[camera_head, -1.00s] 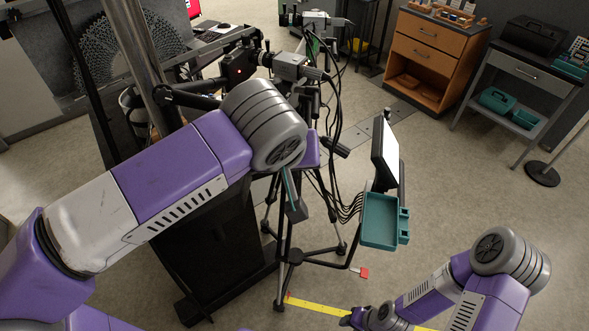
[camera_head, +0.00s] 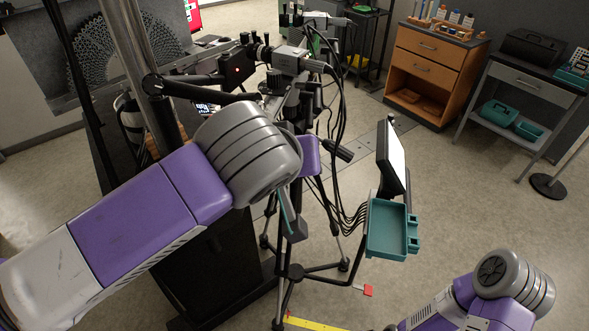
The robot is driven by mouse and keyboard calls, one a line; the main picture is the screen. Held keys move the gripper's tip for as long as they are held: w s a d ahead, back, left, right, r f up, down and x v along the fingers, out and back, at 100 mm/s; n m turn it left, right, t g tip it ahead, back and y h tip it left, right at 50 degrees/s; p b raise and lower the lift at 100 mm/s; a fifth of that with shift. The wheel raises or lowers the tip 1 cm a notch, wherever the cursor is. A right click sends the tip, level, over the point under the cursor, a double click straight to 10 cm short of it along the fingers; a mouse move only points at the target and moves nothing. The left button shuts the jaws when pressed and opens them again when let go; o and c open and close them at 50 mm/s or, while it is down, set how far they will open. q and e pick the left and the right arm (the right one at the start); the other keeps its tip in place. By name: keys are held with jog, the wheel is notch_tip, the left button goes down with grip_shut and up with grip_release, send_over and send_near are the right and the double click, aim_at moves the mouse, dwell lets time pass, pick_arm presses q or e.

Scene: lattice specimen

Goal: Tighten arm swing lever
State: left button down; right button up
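A black swing arm (camera_head: 205,97) reaches right from the metal post (camera_head: 138,70) toward the camera and optics assembly (camera_head: 285,60). A dark round knob (camera_head: 152,86) sits at its post end; I cannot tell whether this is the swing lever. A black handle (camera_head: 337,150) sticks out right below the camera. My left arm crosses from the lower left, and its large grey joint covers the area below the swing arm.
A teal tray (camera_head: 373,233) and a tilted screen (camera_head: 394,157) stand right of the tripod, with hanging cables (camera_head: 343,212) beside them. A wooden cabinet (camera_head: 436,68) and a grey cart (camera_head: 532,88) stand at the back right. Open floor lies between.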

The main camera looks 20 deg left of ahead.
pick_arm(q)
jog(key=shift+f, duration=0.1)
jog(key=c, duration=0.9)
grip_release()
jog(key=p+v, duration=0.2)
jog(key=v, duration=0.4)
jog(key=shift+s, duration=0.1)
